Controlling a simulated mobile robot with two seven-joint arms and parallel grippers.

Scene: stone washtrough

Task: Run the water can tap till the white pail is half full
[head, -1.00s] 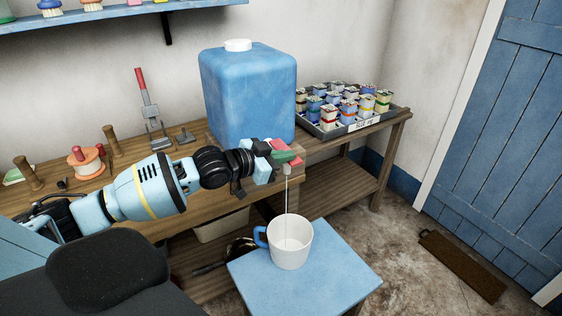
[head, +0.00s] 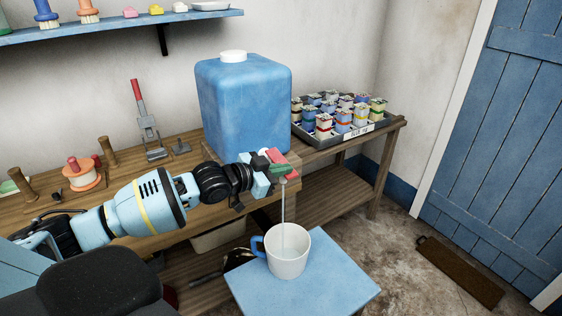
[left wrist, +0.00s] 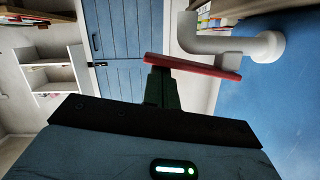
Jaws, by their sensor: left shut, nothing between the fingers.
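The blue water can (head: 243,105) with a white cap stands on the wooden bench. Its tap (head: 283,180) is at the front right, and a thin stream runs down from it into the white pail (head: 288,262). The pail has a blue handle and stands upright on a blue stool (head: 330,285); I cannot make out its water level. My left gripper (head: 272,168) is shut and empty at the tap's red lever. In the left wrist view, the green fingertips (left wrist: 161,88) are beside the red lever (left wrist: 195,66), below the white tap pipe (left wrist: 225,38). My right gripper is out of view.
A tray (head: 376,128) of several small tins stands on the bench right of the can. A spool (head: 82,175) and a red-handled tool (head: 146,120) are at the left. A shelf (head: 130,22) hangs above.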

